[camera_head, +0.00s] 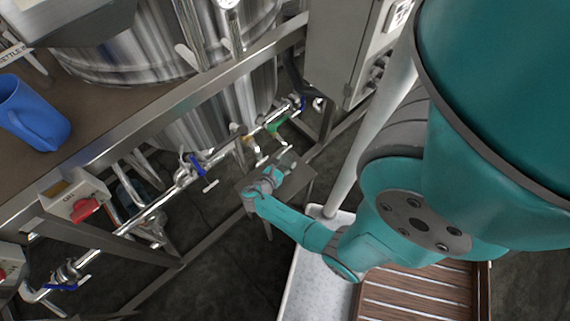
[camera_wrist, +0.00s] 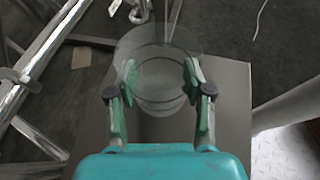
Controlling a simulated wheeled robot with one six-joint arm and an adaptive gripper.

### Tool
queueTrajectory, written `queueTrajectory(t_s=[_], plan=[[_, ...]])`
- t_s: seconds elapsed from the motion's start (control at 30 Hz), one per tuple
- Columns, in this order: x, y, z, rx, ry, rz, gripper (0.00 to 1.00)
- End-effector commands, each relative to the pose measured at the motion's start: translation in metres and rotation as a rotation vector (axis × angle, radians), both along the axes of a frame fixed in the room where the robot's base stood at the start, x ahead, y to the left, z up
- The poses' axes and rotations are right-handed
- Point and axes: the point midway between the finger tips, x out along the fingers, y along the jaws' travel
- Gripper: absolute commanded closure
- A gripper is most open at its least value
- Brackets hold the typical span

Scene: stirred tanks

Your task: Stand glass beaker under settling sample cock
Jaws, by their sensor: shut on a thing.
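A clear glass beaker (camera_wrist: 159,92) stands out in the wrist view between the two fingers of my gripper (camera_wrist: 160,85). The gripper is shut on the beaker's sides. The beaker is over a small grey metal shelf (camera_wrist: 225,95); I cannot tell whether its base touches it. In the head view my gripper (camera_head: 268,181) is over the same shelf (camera_head: 300,185), below the pipe run, and the beaker is hard to make out there. A metal cock end (camera_wrist: 140,10) shows at the beaker's far rim in the wrist view. Several cocks with blue handles sit along the pipe, one blue-handled cock (camera_head: 194,165) left of my gripper.
A steel pipe (camera_head: 150,207) runs diagonally close to my gripper. A green-handled valve (camera_head: 277,124) is behind it. A blue jug (camera_head: 33,112) stands on the brown platform at left. A red switch (camera_head: 85,209) is below. A white tray (camera_head: 305,275) and wooden slats (camera_head: 415,300) are at the front.

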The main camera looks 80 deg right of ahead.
Motion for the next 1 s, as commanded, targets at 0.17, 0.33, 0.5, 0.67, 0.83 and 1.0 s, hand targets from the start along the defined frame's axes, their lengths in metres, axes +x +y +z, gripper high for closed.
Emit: queueTrajectory(t_s=[0.17, 0.33, 0.5, 0.67, 0.83, 1.0], plan=[[0.0005, 0.0, -0.0095, 0.0, -0.001, 0.001, 0.86], [0.0005, 0.0001, -0.0094, 0.0, -0.001, 0.001, 0.86], [0.0004, 0.0002, -0.0109, 0.0, -0.001, 0.001, 0.41], [0.0003, 0.0002, -0.0108, 0.0, -0.001, 0.0, 0.23], [0.0003, 0.0002, -0.0108, 0.0, -0.001, 0.0, 0.23], [0.0015, 0.003, -0.0083, 0.0, -0.002, 0.001, 0.23]])
